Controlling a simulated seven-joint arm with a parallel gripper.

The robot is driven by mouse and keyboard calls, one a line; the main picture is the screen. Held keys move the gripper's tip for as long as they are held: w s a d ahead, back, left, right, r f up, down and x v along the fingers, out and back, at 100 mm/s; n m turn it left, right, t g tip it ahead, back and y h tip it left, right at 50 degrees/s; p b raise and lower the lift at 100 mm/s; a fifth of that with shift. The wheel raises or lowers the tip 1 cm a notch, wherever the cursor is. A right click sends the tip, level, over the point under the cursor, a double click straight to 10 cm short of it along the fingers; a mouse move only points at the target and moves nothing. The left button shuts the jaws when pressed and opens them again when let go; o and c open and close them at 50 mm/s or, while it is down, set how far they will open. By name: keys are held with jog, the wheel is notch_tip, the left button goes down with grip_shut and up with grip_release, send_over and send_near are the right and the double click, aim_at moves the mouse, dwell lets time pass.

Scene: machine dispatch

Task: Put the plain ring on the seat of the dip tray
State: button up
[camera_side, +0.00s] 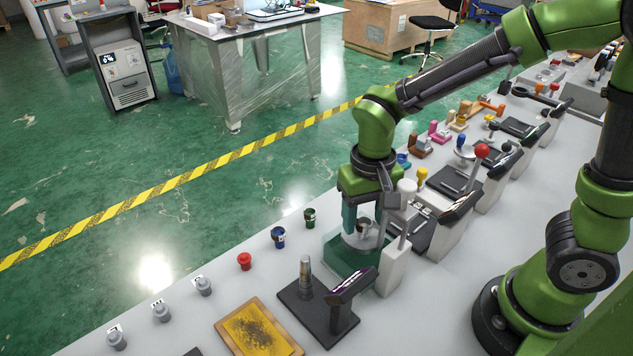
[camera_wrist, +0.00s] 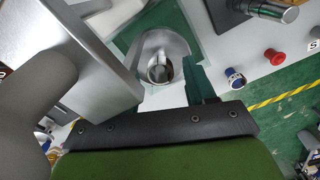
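The dip tray (camera_side: 340,258) is a teal, glassy tray on the bench; it also shows in the wrist view (camera_wrist: 130,36). A round grey seat (camera_wrist: 178,43) stands in it. A small metallic ring (camera_wrist: 160,70), seemingly the plain ring, is at the seat; in the side view it shows as a dark-edged ring (camera_side: 363,226). I cannot tell whether it rests fully on the seat. My gripper (camera_side: 365,222) is low over the tray, pointing down, its teal fingers on either side of the ring. They look apart, with a gap beside the ring.
A grey machine post (camera_side: 395,262) stands close to the right of my gripper. A black stand with a metal peg (camera_side: 305,275) is in front.

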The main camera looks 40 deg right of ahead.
aim_at(364, 226)
jog(key=shift+r, duration=0.1)
notch_tip(364, 226, up, 12)
jog(key=s+d+r+t+y, duration=0.1)
jog(key=s+d+t+y, duration=0.1)
jog(key=s+d+t, duration=0.4)
jog(key=shift+d+r+n+t, duration=0.2)
jog(key=shift+d+n+t, duration=0.1)
jog(key=shift+d+t, duration=0.4)
